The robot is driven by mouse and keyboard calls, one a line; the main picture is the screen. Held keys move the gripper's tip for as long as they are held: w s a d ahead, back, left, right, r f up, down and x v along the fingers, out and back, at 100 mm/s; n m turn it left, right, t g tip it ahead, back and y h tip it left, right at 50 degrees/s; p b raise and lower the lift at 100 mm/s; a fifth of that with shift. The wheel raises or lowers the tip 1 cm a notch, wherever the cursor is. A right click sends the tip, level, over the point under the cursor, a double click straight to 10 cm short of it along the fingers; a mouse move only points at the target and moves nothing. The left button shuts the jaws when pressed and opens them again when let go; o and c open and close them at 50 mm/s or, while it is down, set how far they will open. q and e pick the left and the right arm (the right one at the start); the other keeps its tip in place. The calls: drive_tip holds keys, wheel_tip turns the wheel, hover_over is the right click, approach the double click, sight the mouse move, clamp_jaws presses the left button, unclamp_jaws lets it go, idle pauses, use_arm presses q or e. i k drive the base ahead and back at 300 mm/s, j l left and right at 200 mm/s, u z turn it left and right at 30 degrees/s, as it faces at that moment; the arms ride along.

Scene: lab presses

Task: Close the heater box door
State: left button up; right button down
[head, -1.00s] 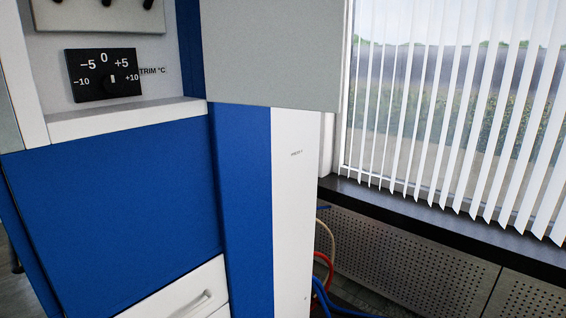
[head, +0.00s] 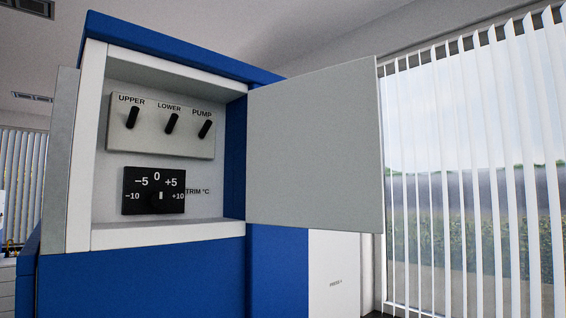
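The heater box (head: 165,240) is a blue cabinet with a white-framed recess, left of the middle in the head view. Its grey door (head: 315,150) stands wide open, swung out to the right of the recess. Inside the recess are a switch plate (head: 160,145) marked UPPER, LOWER and PUMP, and a black trim dial (head: 153,190). The door's free edge is at the right, in front of the window blinds. No latch or handle shows on the door face in view. Neither of my grippers is in view.
A white panel (head: 334,275) stands below the door, right of the blue cabinet. Window blinds (head: 470,170) fill the right side. A narrow grey panel (head: 60,160) stands along the recess's left edge. Part of another work area shows at the far left.

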sight(314, 154)
drive_tip(key=i+l+u, duration=0.1)
drive_tip(key=u, duration=0.3)
drive_tip(key=l+u, duration=0.1)
drive_tip(key=u, duration=0.35)
drive_tip(key=i+l+u, duration=0.1)
drive_tip(key=u, duration=0.3)
drive_tip(key=l+u, duration=0.2)
drive_tip(key=u, duration=0.2)
drive_tip(key=l+u, duration=0.2)
drive_tip(key=l, duration=0.25)
drive_tip(key=l+u, duration=0.2)
drive_tip(key=l, duration=0.3)
drive_tip(key=k+l+u, duration=0.2)
drive_tip(key=l, duration=0.25)
drive_tip(key=l+u, duration=0.2)
drive_tip(key=l, duration=0.25)
drive_tip(key=k+l, duration=0.15)
drive_tip(key=l, duration=0.25)
drive_tip(key=k+l, duration=0.1)
drive_tip(key=l, duration=0.35)
